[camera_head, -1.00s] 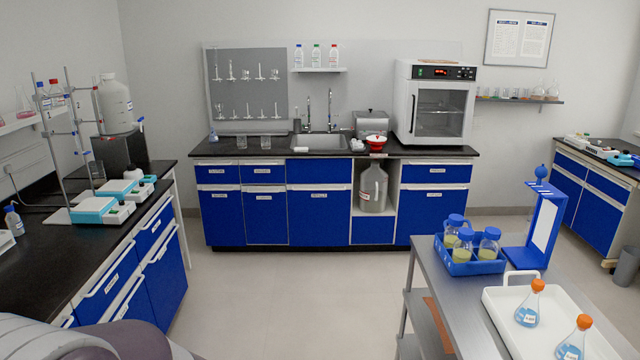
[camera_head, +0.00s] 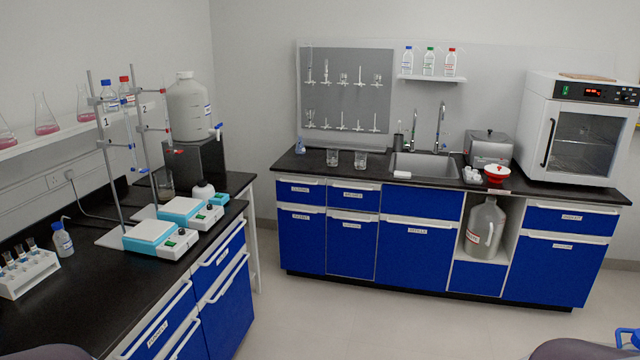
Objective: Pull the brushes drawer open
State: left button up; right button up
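The blue sink bench along the back wall has a row of small labelled drawers at its upper left. The second drawer from the left (camera_head: 353,194) carries a small label that seems to read brushes, though the print is hard to make out. It is shut, with a pale handle strip along its top edge. The drawer to its left (camera_head: 301,191) is also shut, and cabinet doors lie below both. Neither gripper is in view; only parts of my own arms show at the bottom corners.
The left bench (camera_head: 60,300) juts forward with stirrers, stands and a large carboy (camera_head: 188,108). Its corner stands left of the sink bench. Open floor (camera_head: 345,318) lies before the sink bench. A metal jug (camera_head: 485,229) sits in an open bay, and an oven (camera_head: 580,130) is on the right.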

aim_at(342, 193)
jog(key=i, duration=2.5)
jog(key=i+j+z, duration=0.1)
jog(key=i+z, duration=0.15)
jog(key=i, duration=0.3)
jog(key=i+j+z, duration=0.25)
jog(key=i, duration=0.3)
jog(key=i+j+z, duration=0.3)
jog(key=i, duration=0.25)
jog(key=i+j+z, duration=0.25)
jog(key=i, duration=0.25)
jog(key=j, duration=0.1)
